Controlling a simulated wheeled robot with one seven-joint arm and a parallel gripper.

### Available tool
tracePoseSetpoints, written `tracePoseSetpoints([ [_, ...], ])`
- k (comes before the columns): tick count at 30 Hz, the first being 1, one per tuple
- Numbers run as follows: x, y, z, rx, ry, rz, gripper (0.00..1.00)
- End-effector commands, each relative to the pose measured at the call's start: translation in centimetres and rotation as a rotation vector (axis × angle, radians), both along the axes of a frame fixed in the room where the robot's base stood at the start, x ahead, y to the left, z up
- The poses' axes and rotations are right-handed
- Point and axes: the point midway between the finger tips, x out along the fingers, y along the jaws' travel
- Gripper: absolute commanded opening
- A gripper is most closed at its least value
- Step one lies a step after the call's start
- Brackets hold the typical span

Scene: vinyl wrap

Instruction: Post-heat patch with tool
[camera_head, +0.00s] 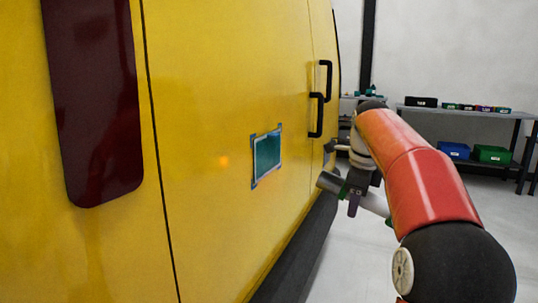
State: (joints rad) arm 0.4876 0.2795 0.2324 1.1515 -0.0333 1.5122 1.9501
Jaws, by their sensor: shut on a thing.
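A teal patch (267,155) with a pale blue-grey border sits on the yellow vehicle panel (205,60), left of my gripper. My gripper (352,190) is at the end of my orange-red arm, to the right of the patch and apart from it. It is shut on a grey cylindrical tool (329,181), whose blunt end points left toward the panel. Part of the tool is hidden by the gripper. A faint orange glowing spot shows on the panel left of the patch.
Two black door handles (317,115) stick out above and right of the patch. A dark red light (95,100) is at the left. Shelves (470,113) with a blue bin (454,150) and a green bin (492,154) stand at the back right. The floor (345,260) is clear.

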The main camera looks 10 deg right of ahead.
Motion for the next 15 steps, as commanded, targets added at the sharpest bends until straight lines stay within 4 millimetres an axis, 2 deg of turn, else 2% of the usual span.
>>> tracePoseSetpoints([
  [11,-0.1,-0.2,0.1,-0.002,-0.002,-0.001,0.00],
  [15,-1.7,-2.5,0.2,-0.002,-0.004,-0.008,0.00],
])
